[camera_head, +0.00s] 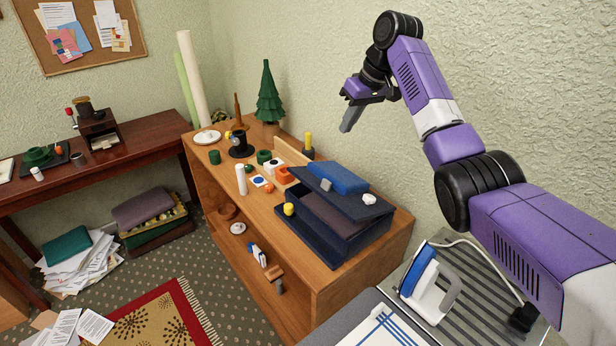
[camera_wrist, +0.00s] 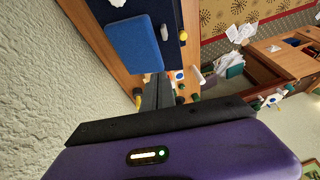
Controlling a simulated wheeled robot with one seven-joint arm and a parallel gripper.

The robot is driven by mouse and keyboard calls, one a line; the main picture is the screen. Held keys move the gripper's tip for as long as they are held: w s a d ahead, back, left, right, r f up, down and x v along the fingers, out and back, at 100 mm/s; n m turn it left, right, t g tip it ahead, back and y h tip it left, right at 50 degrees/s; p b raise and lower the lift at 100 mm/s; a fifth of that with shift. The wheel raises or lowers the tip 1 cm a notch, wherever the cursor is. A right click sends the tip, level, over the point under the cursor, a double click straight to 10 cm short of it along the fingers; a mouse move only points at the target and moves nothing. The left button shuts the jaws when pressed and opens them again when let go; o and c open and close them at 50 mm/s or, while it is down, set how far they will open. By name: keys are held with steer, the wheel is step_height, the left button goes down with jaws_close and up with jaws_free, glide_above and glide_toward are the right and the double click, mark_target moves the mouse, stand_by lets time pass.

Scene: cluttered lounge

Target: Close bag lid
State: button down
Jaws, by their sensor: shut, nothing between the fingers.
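A dark navy bag (camera_head: 323,228) sits on the wooden cabinet. Its lid (camera_head: 347,199) is slanted above the body, with a gap at the left side showing a dull purple-grey inside. A bright blue block (camera_head: 340,178) lies on the lid or just behind it; I cannot tell which. The block also shows in the wrist view (camera_wrist: 134,44), beside part of the dark bag (camera_wrist: 168,14). My gripper (camera_head: 347,126) is raised above and behind the bag, near the wall, touching nothing. Its fingers are shut and empty, and also show in the wrist view (camera_wrist: 158,90).
A white lump (camera_head: 370,199) and a small grey piece sit by the lid; a yellow object (camera_head: 289,209) is at the bag's left. Candles, small pots and a green tree (camera_head: 268,95) crowd the cabinet's far end. An iron (camera_head: 428,283) stands at the near right. Air above the bag is clear.

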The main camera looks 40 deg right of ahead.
steer(key=s+n+g, duration=0.1)
steer(key=s, duration=0.1)
steer(key=p, duration=0.3)
glide_above(331, 190)
step_height(331, 190, down, 13)
steer(key=shift+s+d+r, duration=0.1)
steer(key=shift+s+r, duration=0.05)
steer(key=shift+a+f, duration=0.2)
steer(key=shift+f, duration=0.45)
